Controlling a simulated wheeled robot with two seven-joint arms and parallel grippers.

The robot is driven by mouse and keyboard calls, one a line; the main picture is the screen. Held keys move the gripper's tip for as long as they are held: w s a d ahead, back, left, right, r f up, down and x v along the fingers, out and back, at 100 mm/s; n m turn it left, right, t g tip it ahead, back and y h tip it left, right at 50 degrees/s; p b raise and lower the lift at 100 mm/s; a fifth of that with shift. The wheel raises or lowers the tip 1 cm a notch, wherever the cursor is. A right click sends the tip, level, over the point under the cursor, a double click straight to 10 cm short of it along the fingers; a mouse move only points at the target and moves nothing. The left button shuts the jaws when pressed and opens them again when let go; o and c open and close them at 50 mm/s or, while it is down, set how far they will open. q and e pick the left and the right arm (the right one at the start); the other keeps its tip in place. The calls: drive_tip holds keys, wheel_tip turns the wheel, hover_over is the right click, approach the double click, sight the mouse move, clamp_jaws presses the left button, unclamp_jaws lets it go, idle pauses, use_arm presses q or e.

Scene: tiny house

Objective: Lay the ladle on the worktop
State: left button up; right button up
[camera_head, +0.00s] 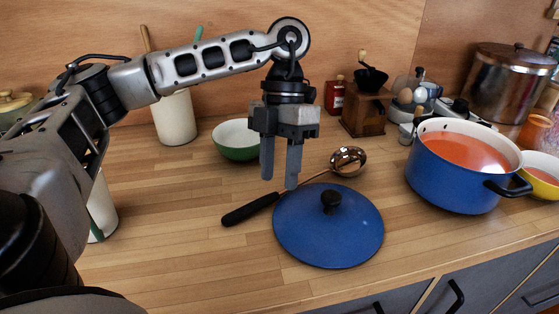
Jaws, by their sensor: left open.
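The ladle (250,209) lies on the wooden worktop (170,230), with its black handle toward the left and its copper-coloured bowl (348,160) toward the back right. Part of its shaft is hidden behind my gripper's finger and close to the blue lid. My left gripper (280,184) points down over the ladle's middle, its two fingers apart with nothing seen between them. I cannot tell whether a fingertip touches the ladle. My right gripper does not show.
A blue lid (300,235) with a black knob lies just in front of the ladle. A blue pot (450,185) with orange contents stands at right, beside a yellow bowl (543,180). A green bowl (236,145), a white crock (174,118) and a grinder (364,112) stand behind. The worktop's left front is clear.

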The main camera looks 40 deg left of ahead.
use_arm(q)
drive_tip(key=p+v, duration=0.5)
drive_tip(key=v, duration=1.1)
drive_tip(key=shift+p, duration=0.4)
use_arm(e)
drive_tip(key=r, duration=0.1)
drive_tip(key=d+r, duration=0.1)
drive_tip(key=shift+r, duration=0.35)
